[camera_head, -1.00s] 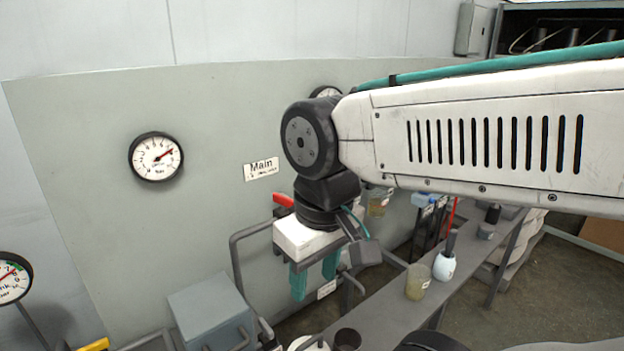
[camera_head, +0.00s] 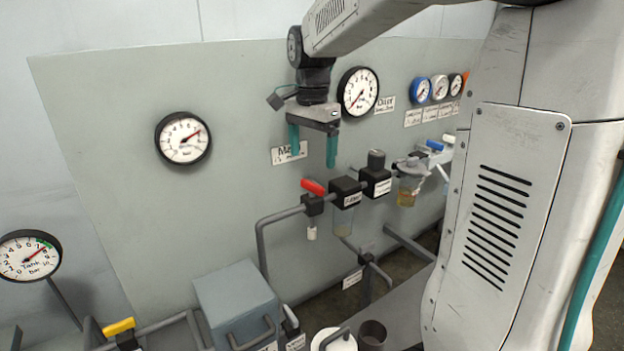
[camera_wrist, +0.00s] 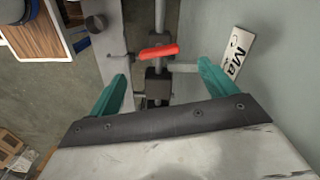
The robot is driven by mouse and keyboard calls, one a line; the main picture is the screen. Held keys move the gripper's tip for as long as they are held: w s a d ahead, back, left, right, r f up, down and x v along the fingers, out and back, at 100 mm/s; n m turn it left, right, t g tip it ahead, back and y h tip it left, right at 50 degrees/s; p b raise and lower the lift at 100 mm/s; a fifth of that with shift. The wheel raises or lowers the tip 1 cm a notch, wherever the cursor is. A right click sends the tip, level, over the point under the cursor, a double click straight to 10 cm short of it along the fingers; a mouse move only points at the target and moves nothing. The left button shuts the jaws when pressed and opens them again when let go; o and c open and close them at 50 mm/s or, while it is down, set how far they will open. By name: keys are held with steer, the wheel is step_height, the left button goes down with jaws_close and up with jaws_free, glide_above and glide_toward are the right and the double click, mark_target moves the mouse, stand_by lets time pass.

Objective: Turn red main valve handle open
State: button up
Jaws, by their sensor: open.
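The red main valve handle (camera_head: 313,187) sits on a dark valve body in the grey pipe, below the "Main" label (camera_head: 289,153) on the panel. It lies slanted, its right end lower, in the head view. My gripper (camera_head: 312,150) is open and empty, pointing down above the handle and apart from it. In the wrist view the red handle (camera_wrist: 158,52) shows beyond and between the two teal fingers (camera_wrist: 163,85), lying across the pipe.
Black regulator blocks (camera_head: 347,192) and a filter bowl (camera_head: 408,188) stand right of the handle. A main gauge (camera_head: 184,138) and another gauge (camera_head: 358,91) are on the panel. A grey box (camera_head: 237,303) stands below, and a yellow handle (camera_head: 119,327) is at lower left.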

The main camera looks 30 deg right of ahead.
mark_target(312, 182)
step_height(312, 182, down, 7)
steer(key=shift+f, duration=0.2)
steer(key=shift+c, duration=0.3)
steer(key=c, duration=0.9)
